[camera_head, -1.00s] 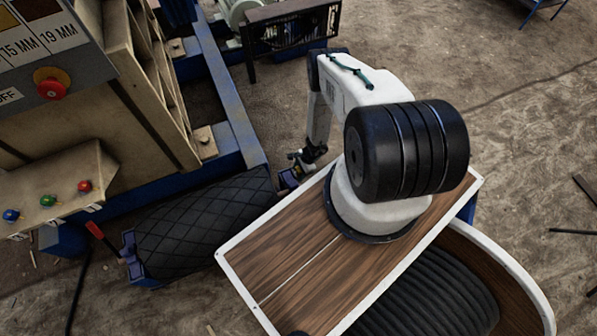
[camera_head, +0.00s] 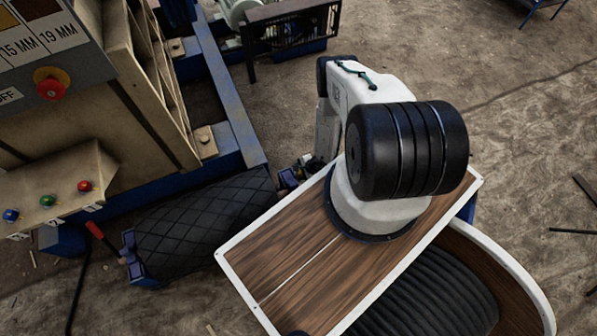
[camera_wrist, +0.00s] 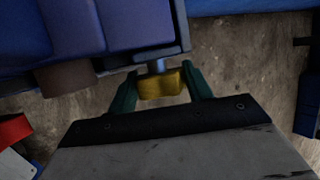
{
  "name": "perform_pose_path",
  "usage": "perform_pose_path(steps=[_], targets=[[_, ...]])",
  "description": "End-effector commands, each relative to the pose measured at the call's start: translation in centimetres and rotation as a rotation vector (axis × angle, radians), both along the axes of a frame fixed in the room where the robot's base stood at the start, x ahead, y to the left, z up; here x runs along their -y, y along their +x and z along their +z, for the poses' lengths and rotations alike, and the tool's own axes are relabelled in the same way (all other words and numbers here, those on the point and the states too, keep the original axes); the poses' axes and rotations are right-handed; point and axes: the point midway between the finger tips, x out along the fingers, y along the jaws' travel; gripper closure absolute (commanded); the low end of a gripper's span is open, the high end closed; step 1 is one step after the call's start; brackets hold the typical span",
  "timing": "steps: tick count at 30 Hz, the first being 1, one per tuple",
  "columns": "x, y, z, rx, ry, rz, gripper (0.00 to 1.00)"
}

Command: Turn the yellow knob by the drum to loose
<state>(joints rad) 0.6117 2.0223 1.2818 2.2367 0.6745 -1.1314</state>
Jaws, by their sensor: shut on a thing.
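The yellow knob (camera_wrist: 161,84) shows in the wrist view on a short grey shaft that comes from the blue frame (camera_wrist: 130,25). My gripper (camera_wrist: 160,88) has its two green fingers on either side of the knob and is shut on it. The drum (camera_head: 205,227) is black with a diamond pattern and lies left of my arm in the head view. In the head view the knob is hidden, and my gripper near the drum's right end is too small to read. I cannot tell the knob's setting.
A control box with blue, green and red buttons (camera_head: 84,186) stands left of the drum. A red-handled lever (camera_head: 94,230) rises near the drum's left end. A beige machine with a red stop button (camera_head: 51,83) fills the upper left. Open ground lies to the right.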

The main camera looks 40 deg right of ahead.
Motion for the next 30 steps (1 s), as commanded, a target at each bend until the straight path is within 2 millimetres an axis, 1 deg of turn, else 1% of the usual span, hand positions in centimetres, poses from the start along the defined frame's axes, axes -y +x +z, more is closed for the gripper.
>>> perform_pose_path(steps=[9, 24, 25, 27, 30], targets=[[0.03, -0.04, -0.03, 0.11, -0.031, -0.001, 0.73], [0.01, 0.03, -0.01, 0.128, -0.037, 0.001, 0.73], [0.0, 0.04, 0.0, 0.128, -0.037, 0.001, 0.44], [0.0, 0.04, 0.0, 0.128, -0.037, 0.001, 0.28], [-0.03, 0.02, -0.02, 0.127, -0.036, 0.001, 0.28]])
